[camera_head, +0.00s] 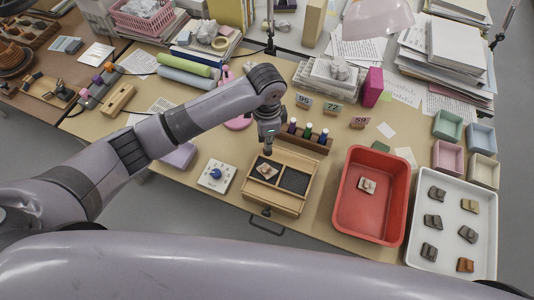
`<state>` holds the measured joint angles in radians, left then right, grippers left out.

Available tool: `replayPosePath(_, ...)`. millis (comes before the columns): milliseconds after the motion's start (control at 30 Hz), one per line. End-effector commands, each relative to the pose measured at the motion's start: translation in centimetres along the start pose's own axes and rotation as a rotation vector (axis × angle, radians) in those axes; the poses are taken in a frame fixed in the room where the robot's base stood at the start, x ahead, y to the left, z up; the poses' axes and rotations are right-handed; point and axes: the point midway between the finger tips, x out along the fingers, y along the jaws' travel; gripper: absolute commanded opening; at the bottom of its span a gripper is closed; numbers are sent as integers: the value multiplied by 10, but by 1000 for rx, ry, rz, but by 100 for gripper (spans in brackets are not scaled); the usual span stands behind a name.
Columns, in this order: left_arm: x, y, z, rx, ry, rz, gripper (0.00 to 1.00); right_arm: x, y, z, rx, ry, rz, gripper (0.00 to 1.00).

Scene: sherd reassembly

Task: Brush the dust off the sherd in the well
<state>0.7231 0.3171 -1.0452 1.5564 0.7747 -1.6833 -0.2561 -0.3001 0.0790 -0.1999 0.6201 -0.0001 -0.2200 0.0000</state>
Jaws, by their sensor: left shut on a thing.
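A pale sherd (264,170) lies in the left dark well of a wooden tray (272,200) near the table's front edge. My left gripper (268,146) is above the tray's back edge, just behind the sherd, pointing down. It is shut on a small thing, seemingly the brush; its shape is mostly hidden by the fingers. Whether its tip touches the sherd cannot be told. Dust on the sherd is too small to make out. The right dark well (295,181) looks empty. My right gripper is not in view.
A rack of small bottles (308,136) stands just behind the tray. A red tub (371,222) holding a pale piece is to the right, beside a white tray (452,222) with several sherds. A white board with a blue knob (216,175) lies left of the wooden tray.

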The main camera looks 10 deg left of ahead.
Motion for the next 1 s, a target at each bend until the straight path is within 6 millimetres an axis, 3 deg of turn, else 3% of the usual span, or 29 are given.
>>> replayPosePath(600, 60, 1, 0, 0, -1, 1, 0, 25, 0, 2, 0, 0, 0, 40)
replayPosePath(1000, 67, 0, -1, 0, 1, -1, 0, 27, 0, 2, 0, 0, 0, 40)
